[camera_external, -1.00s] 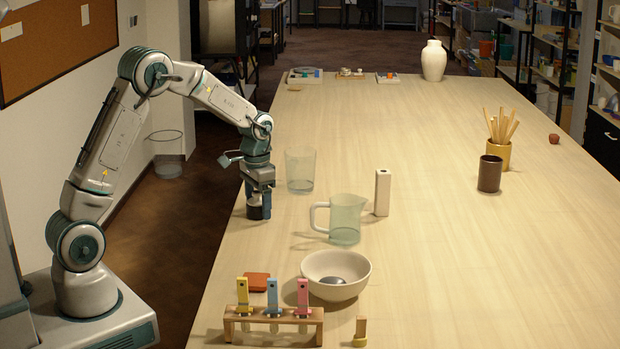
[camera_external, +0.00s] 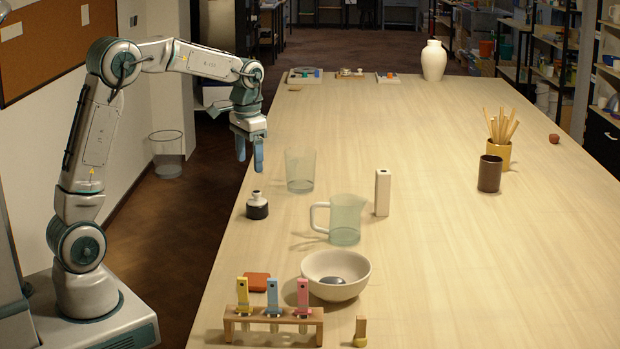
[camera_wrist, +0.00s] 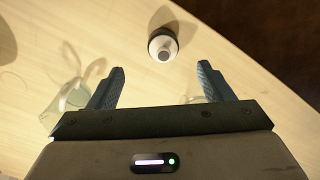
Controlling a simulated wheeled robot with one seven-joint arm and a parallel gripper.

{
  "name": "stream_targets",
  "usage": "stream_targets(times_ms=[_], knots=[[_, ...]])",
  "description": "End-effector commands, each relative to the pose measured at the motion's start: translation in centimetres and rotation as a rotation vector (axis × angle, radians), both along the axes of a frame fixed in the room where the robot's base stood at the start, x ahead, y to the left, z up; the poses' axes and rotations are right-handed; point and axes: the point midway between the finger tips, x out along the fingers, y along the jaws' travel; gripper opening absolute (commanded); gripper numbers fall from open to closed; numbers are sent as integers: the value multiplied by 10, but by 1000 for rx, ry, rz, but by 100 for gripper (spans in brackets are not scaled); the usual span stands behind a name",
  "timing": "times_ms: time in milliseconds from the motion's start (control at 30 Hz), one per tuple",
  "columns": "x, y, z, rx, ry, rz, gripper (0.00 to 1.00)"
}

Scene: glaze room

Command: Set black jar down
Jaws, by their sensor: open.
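The black jar (camera_external: 257,209), with a white shoulder and a dark stopper, stands upright on the table (camera_external: 440,260) near its left edge. It also shows in the wrist view (camera_wrist: 163,46), beyond my fingertips and apart from them. My gripper (camera_external: 249,168) is above and behind the jar in the external view, at the table's left edge. Its blue fingers are spread and empty; the wrist view (camera_wrist: 161,70) shows the gap between them.
A clear tumbler (camera_external: 300,170) and a glass jug (camera_external: 346,219) stand right of the jar, with a white block (camera_external: 382,192) beyond. A white bowl (camera_external: 336,274) and a wooden rack (camera_external: 273,322) of coloured pieces are nearer the front. The table's right part is mostly clear.

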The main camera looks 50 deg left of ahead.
Motion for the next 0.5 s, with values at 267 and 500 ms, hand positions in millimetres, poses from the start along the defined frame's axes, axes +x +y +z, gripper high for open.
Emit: stream_targets(times_ms=[267,500], knots=[[-100,-4,20,-12,-96,68,74],[-187,-7,7,-19,-175,127,74]])
